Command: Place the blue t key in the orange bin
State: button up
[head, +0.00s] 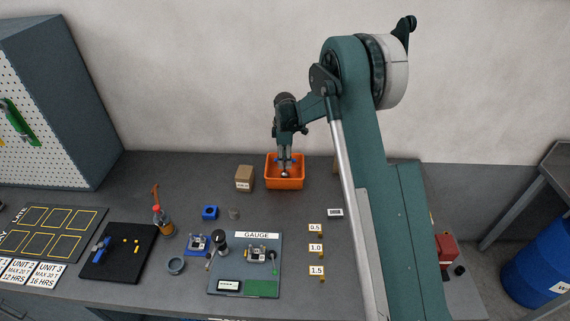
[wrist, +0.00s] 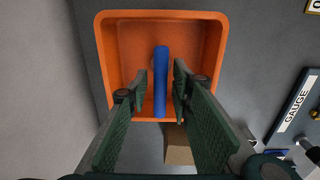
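The orange bin (head: 284,184) stands near the wall at the back of the bench. Its rim and walls also show in the wrist view (wrist: 112,62). My gripper (head: 285,163) points down over the bin. The blue T key (wrist: 160,85) has its bar lying lengthwise between my two fingers (wrist: 161,88). A narrow gap shows on each side of the bar, so the fingers look open around it. In the head view, blue ends stick out on both sides of the fingers, with a small silver tip below. The key's stem is mostly hidden.
A cardboard box (head: 244,178) stands just left of the bin. The bench just right of the bin is clear.

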notch_tip(320, 180, up, 10)
dwell(0.5)
dwell(0.6)
jog(key=s+d+r+m+t, duration=0.2)
jog(key=s+d+r+m, duration=0.2)
jog(key=s+d+r, duration=0.6)
jog(key=s+d+r+m+t, duration=0.1)
jog(key=s+d+r+m, duration=0.45)
jog(key=s+r, duration=0.8)
jog(key=s+d+f+m+t, duration=0.1)
jog(key=s+d+m, duration=0.1)
jog(key=s, duration=0.8)
jog(key=s+d+m+t, duration=0.1)
jog(key=s+d+m, duration=0.2)
jog(key=s, duration=0.6)
jog(key=s+d+f+m+t, duration=0.1)
jog(key=s+d+m+t, duration=0.1)
jog(key=s+d, duration=0.4)
jog(key=s+m, duration=0.1)
jog(key=s, duration=0.3)
jog(key=shift+s+f, duration=0.35)
